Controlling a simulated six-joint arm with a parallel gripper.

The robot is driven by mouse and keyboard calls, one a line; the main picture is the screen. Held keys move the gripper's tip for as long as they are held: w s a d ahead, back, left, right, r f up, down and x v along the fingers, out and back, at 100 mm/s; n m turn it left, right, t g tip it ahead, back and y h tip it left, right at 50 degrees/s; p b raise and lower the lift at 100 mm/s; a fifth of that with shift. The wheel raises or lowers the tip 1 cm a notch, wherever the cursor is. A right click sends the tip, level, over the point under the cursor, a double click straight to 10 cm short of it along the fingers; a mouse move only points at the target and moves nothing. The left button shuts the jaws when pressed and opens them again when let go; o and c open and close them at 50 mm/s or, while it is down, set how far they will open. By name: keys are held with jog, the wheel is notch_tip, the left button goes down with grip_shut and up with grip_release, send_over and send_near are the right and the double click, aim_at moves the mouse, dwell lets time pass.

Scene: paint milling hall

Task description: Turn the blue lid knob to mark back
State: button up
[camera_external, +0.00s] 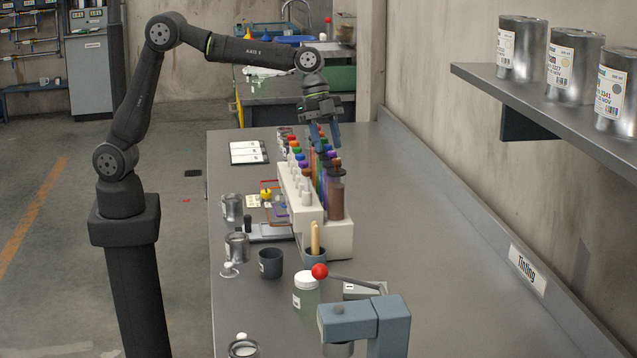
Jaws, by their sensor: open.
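A white stepped rack (342,237) on the grey bench holds rows of small bottles and taller coloured tubes with coloured lids. A small blue cap (300,157) shows in the rack's left row. Other blue tops seem to sit in the taller row, partly behind my fingers. I cannot tell which of these is the blue lid knob, nor read any mark or knob angle at this size. My gripper (322,137) points down over the far part of the rack. Its blue fingers are apart, with no held thing visible. I cannot tell whether they touch a lid.
Metal cans (237,246), a dark cup (270,264), a white-lidded jar (305,290) and a blue-grey press (393,325) with a red-balled lever stand nearer the camera. A wall shelf (560,105) with cans hangs at right. The bench right of the rack is clear.

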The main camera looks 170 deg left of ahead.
jog(key=v, duration=1.7)
jog(key=w+a+r+n+t+y, duration=0.2)
jog(key=w+t+y, duration=0.1)
jog(key=w, duration=1.2)
jog(key=w+a+r+n+t+y, duration=0.3)
jog(key=w, duration=1.2)
jog(key=shift+r+n+y, duration=0.15)
jog(key=shift+n+y, duration=0.15)
jog(key=shift+s, duration=0.1)
jog(key=s+f+m+g+h, duration=0.2)
jog(key=s, duration=0.8)
jog(key=s+d+f+m+g+h, duration=0.1)
jog(key=s+f+m+g+h, duration=0.1)
jog(key=s, duration=0.8)
jog(key=shift+s+f, duration=0.25)
jog(key=shift+s, duration=0.1)
jog(key=shift+d, duration=0.15)
